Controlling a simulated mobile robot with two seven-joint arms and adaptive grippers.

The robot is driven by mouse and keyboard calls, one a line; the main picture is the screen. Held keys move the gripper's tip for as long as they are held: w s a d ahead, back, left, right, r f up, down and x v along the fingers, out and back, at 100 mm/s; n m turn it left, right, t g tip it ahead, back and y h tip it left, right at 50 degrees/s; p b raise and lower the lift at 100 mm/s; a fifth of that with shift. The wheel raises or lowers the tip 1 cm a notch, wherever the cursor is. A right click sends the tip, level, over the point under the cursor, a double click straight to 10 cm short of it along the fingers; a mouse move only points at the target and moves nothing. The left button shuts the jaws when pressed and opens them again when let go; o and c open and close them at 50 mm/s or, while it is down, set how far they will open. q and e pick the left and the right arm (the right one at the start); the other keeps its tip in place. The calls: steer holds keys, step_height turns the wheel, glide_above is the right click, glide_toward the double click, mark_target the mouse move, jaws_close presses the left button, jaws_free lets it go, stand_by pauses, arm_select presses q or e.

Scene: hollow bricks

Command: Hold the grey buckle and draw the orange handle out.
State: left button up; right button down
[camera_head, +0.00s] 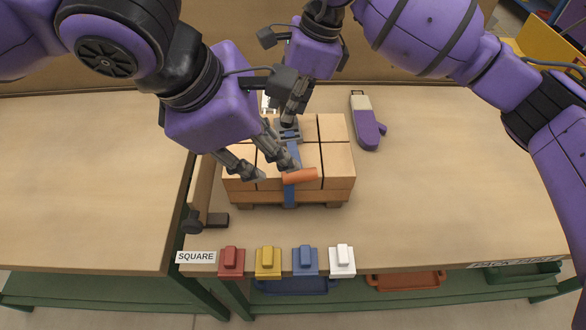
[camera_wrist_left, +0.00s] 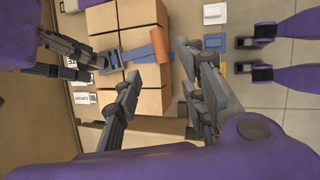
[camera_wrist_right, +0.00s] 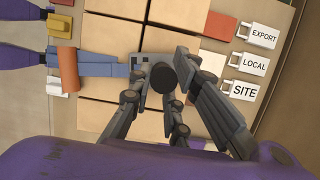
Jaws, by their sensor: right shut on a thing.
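A blue strap (camera_head: 289,195) runs over a block of tan bricks (camera_head: 335,160) on a small pallet (camera_head: 325,196). The grey buckle (camera_head: 289,134) sits on the strap on top of the bricks; it also shows in the right wrist view (camera_wrist_right: 138,66). My right gripper (camera_head: 288,121) is shut on the buckle. The orange handle (camera_head: 300,175) lies across the strap near the front edge of the bricks; the left wrist view shows it clearly (camera_wrist_left: 160,45). My left gripper (camera_head: 279,174) is open, its fingers apart beside the handle. Contact with the handle cannot be told.
A purple and grey tool (camera_head: 367,123) lies right of the bricks. Red (camera_head: 231,262), yellow (camera_head: 268,262), blue (camera_head: 305,261) and white (camera_head: 342,261) blocks line the front edge by a SQUARE label (camera_head: 196,257). EXPORT, LOCAL and SITE tags (camera_wrist_right: 254,63) stand behind the bricks. The table's right is clear.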

mark_target(295, 174)
arm_select(q)
steer(key=x, duration=1.1)
steer(key=shift+f, duration=0.15)
